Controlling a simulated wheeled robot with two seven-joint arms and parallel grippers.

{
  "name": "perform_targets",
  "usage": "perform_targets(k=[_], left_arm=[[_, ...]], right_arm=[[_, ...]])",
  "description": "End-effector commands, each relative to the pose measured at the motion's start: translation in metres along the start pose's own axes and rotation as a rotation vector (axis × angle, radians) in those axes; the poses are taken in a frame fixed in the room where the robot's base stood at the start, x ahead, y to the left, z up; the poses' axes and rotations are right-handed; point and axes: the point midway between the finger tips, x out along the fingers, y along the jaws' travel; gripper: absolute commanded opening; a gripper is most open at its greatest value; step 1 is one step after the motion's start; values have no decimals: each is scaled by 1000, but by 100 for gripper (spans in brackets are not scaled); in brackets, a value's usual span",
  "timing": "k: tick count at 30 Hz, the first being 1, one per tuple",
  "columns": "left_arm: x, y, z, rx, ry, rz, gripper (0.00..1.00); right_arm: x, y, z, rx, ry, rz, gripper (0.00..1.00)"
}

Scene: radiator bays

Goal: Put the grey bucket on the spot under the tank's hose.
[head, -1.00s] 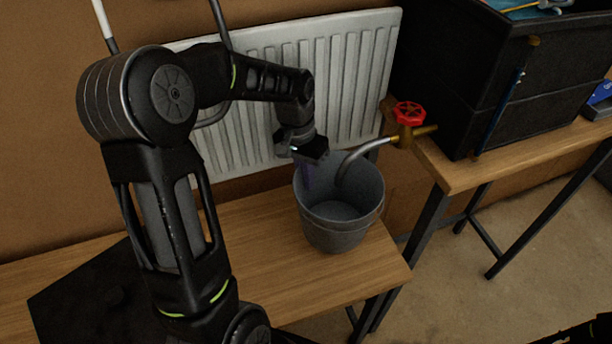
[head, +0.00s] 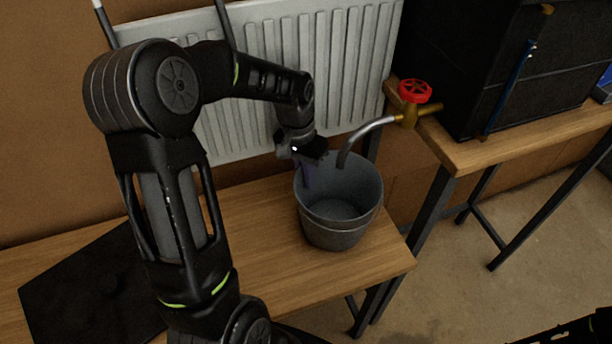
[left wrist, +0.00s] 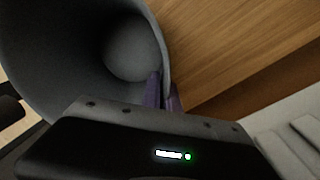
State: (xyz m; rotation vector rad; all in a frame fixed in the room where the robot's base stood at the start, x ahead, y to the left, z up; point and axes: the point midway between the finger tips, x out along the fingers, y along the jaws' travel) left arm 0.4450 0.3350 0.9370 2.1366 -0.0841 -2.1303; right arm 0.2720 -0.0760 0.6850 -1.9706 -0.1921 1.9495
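The grey bucket (head: 338,228) is upright at the right end of the low wooden bench; whether its base touches the wood I cannot tell. My left gripper (head: 306,172) is shut on the bucket's left rim. In the left wrist view its purple fingers (left wrist: 163,92) sit either side of the bucket wall (left wrist: 50,60). The tank's hose (head: 366,134), a bent metal pipe, comes from the brass valve with a red handwheel (head: 415,91). Its end appears over the far part of the bucket's mouth. No marked spot shows. A dark part at the lower right may be my right gripper; its fingers are unclear.
A white radiator (head: 260,90) is on the wall behind. The black tank (head: 490,70) stands on a higher wooden table (head: 520,137) at the right. A dark flat panel (head: 85,285) lies on the bench (head: 265,245) at the left.

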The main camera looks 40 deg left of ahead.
Motion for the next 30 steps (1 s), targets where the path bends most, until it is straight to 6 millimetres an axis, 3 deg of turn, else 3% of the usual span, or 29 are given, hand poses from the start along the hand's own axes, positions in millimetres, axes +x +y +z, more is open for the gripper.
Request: perform_targets(k=[21, 30], left_arm=[[12, -1, 0, 0, 1, 0, 0], [12, -1, 0, 0, 0, 0, 27]], right_arm=[[9, 4, 0, 0, 0, 0, 36], [8, 3, 0, 0, 0, 0, 36]])
